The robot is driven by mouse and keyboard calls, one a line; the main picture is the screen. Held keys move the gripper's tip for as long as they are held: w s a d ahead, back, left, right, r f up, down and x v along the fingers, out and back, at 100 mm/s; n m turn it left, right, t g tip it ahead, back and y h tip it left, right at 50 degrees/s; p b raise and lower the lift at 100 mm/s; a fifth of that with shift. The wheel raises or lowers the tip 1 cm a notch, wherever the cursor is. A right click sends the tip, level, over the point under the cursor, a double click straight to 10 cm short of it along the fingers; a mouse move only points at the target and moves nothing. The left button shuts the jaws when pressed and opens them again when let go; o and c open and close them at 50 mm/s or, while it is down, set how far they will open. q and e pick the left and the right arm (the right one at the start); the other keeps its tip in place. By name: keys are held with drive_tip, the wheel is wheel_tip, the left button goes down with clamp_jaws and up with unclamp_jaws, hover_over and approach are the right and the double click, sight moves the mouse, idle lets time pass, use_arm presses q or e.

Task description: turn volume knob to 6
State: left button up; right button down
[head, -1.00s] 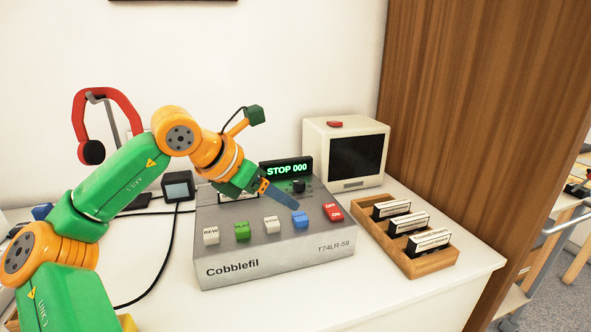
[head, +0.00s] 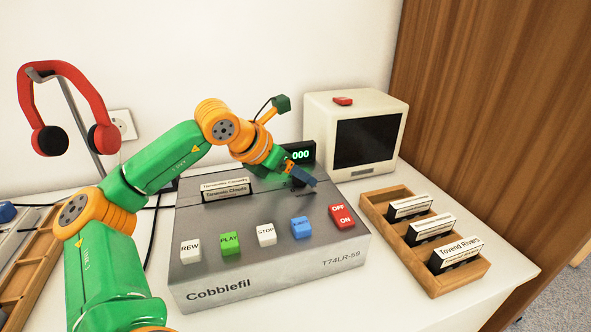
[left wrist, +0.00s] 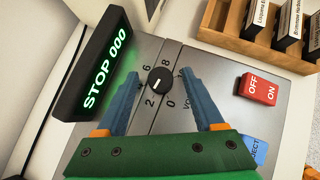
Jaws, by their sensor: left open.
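The black volume knob (left wrist: 159,80) sits on the grey Cobblefil tape deck (head: 270,268), with dial numbers around it in the left wrist view. A small pale mark shows on the knob, but I cannot read its setting surely. My left gripper (left wrist: 160,77) is open, its blue fingers on either side of the knob. Contact with the knob cannot be told. In the head view the left gripper (head: 304,179) is over the back right of the deck and mostly hides the knob. My right gripper is not in view.
The display (left wrist: 93,70) reads STOP 000 beside the knob. A red OFF/ON switch (head: 341,217) and several coloured keys line the deck's front. A cassette rack (head: 398,240) and cream monitor (head: 322,135) stand right and behind. Red headphones (head: 60,100) hang at left.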

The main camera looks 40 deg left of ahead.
use_arm(q)
drive_tip(key=shift+s, duration=0.1)
clamp_jaws()
drive_tip(key=shift+r+m+h, duration=0.1)
drive_tip(key=shift+m+h, duration=0.4)
drive_tip(key=shift+m, duration=0.1)
drive_tip(key=shift+a+r+m+h+p, duration=0.15)
drive_tip(key=shift+m+h+p, duration=0.45)
drive_tip(key=shift+m+p, duration=0.25)
drive_tip(key=m+g+h+p, duration=0.1)
drive_tip(key=p, duration=0.2)
drive_tip(key=m+h+p, duration=0.1)
drive_tip(key=m+p, duration=0.1)
drive_tip(key=p, duration=0.1)
drive_tip(key=m+g+h+p, duration=0.1)
drive_tip(key=m+p, duration=0.1)
drive_tip(key=p, duration=0.1)
drive_tip(key=shift+w+a+r+g+h, duration=0.15)
drive_tip(key=shift+w+r+g+h, duration=0.1)
drive_tip(key=shift+r+g+h, duration=0.1)
drive_tip(key=shift+f+m+h+p, duration=0.25)
drive_tip(key=shift+f+m+p, duration=0.05)
drive_tip(key=shift+m+p, duration=0.35)
drive_tip(key=shift+a+f+m+g, duration=0.1)
drive_tip(key=shift+f+m+g, duration=0.05)
drive_tip(key=shift+m+g, duration=0.4)
drive_tip(key=shift+f+m+h, duration=0.15)
drive_tip(key=shift+m+h, duration=0.1)
drive_tip(key=shift+h, duration=0.15)
